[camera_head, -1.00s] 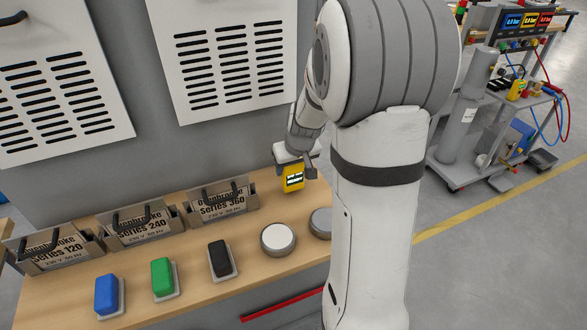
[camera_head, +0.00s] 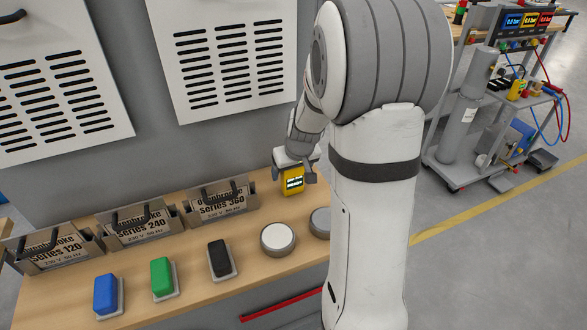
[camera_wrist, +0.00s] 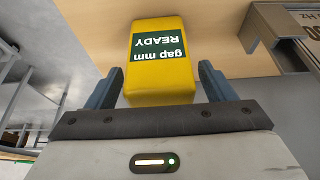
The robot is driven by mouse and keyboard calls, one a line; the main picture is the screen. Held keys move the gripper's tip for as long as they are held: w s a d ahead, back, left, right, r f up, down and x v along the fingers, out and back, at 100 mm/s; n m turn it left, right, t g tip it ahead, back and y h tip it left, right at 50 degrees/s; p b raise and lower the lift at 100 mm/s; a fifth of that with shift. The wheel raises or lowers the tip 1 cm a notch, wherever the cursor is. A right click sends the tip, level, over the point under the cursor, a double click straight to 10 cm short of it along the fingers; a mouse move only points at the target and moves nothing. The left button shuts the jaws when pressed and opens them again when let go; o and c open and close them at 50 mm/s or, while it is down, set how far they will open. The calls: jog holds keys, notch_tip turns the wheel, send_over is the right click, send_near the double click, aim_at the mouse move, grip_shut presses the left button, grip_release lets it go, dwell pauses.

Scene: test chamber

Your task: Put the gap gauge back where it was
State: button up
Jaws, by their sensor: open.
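The gap gauge (camera_head: 292,182) is a small yellow block with a lit display. It appears to stand on the wooden bench at its far right part, right of the Series 360 case. In the wrist view the gauge (camera_wrist: 158,84) shows a dark green screen reading "gap mm READY", upside down. My gripper (camera_head: 294,180) is above and around the gauge. In the wrist view my gripper (camera_wrist: 160,78) is open, one finger on each side of the gauge, with a gap visible at each side. The gauge's underside is hidden.
Blue (camera_head: 106,293), green (camera_head: 161,278) and black (camera_head: 218,258) buttons and round silver buttons (camera_head: 277,239) stand in front. A wall rises behind the bench.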

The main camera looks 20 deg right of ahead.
jog(key=shift+r, duration=0.3)
jog(key=v, duration=1.1)
jog(key=s+a+g, duration=0.1)
jog(key=s+a, duration=0.4)
jog(key=s, duration=0.4)
jog(key=s+a, duration=0.5)
jog(key=s, duration=0.5)
jog(key=shift+f+g, duration=0.3)
jog(key=shift+g, duration=0.1)
jog(key=shift+a, duration=0.1)
